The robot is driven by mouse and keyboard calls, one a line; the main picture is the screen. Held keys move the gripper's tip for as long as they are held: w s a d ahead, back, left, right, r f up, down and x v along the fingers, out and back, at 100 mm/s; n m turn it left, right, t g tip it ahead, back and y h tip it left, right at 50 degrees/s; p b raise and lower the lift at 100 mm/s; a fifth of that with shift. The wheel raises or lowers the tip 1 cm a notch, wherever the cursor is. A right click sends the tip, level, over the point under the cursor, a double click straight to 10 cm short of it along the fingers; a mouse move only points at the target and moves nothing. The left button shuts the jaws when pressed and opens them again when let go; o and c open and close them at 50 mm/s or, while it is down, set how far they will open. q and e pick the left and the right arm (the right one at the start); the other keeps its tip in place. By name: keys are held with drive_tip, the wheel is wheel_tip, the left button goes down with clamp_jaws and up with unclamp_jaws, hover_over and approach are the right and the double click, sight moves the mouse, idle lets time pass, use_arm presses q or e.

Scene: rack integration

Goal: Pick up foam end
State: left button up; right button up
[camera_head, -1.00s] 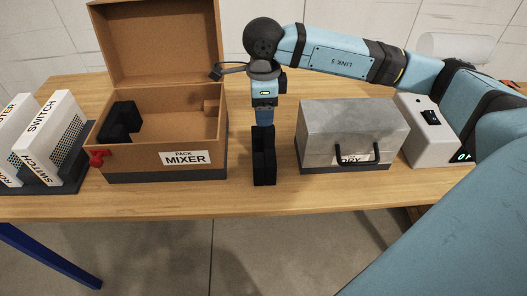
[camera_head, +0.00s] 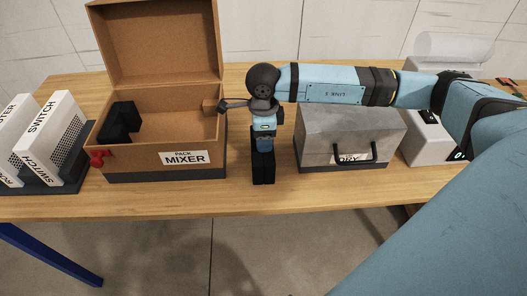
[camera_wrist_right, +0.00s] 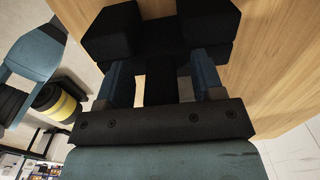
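A black foam end (camera_head: 263,168) stands upright on the table between the open box and the grey case. My right gripper (camera_head: 264,144) is directly above it, pointing down, with its fingertips at the foam's top. In the right wrist view, the black foam (camera_wrist_right: 160,32) fills the top. The two blue fingers (camera_wrist_right: 163,80) are spread apart, with a dark part of the foam between them and gaps on both sides. Another black foam piece (camera_head: 122,124) lies inside the open box at its left. My left gripper is out of view.
The open cardboard box (camera_head: 140,160), labelled MIXER, stands left of the foam, with a red item (camera_head: 98,158) at its corner. The grey case (camera_head: 345,132) with a black handle stands close on the right. White switch units (camera_head: 50,135) stand far left.

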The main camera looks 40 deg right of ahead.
clamp_jaws()
drive_tip(key=shift+r, duration=0.15)
